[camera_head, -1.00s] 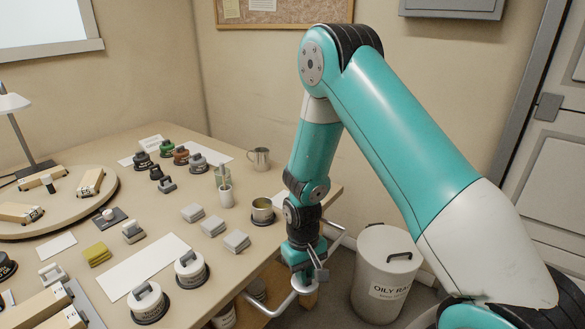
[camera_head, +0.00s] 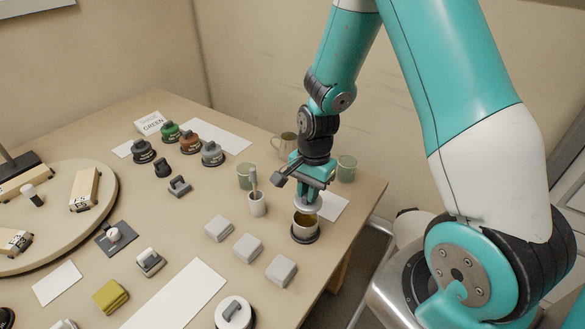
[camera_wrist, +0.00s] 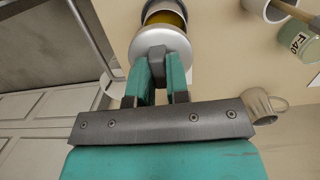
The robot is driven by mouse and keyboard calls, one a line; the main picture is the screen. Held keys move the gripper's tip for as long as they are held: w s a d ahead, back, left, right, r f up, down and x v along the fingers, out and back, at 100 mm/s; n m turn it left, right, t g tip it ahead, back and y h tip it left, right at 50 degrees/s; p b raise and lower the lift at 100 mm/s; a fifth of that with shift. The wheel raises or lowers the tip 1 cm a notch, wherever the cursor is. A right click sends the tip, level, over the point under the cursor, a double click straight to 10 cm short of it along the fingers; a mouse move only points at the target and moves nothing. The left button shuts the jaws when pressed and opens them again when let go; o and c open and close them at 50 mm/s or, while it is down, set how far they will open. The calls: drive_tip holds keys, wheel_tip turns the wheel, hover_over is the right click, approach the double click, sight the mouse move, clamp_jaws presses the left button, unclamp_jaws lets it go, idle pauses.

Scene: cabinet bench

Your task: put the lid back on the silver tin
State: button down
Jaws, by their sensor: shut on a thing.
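The silver tin (camera_head: 304,234) stands open and upright on a dark round base near the table's right edge, with yellowish contents or lining showing inside. My gripper (camera_head: 308,191) is shut on the upright handle of a silver round lid (camera_head: 307,203). The lid is held roughly level just above the tin, over its far part, and a gap shows between them. In the wrist view my gripper (camera_wrist: 157,85) has its two teal fingers on the lid's grey handle. The lid (camera_wrist: 160,44) covers part of the tin (camera_wrist: 165,17) there.
A white cup with a brush (camera_head: 257,205) stands close left of the tin. Greenish jars (camera_head: 346,168) and a metal mug (camera_head: 285,146) stand behind. Grey blocks (camera_head: 248,248) lie in front on the left. White paper (camera_head: 330,206) lies to the right, near the table edge.

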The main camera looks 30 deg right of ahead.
drive_tip(key=shift+w, duration=0.25)
drive_tip(key=shift+f+b, duration=2.75)
drive_tip(key=shift+f, duration=0.35)
drive_tip(key=shift+r+p, duration=0.1)
drive_tip(key=shift+p, duration=0.3)
drive_tip(key=shift+f, duration=0.25)
drive_tip(key=c, duration=0.5)
unclamp_jaws()
drive_tip(key=shift+c, duration=0.2)
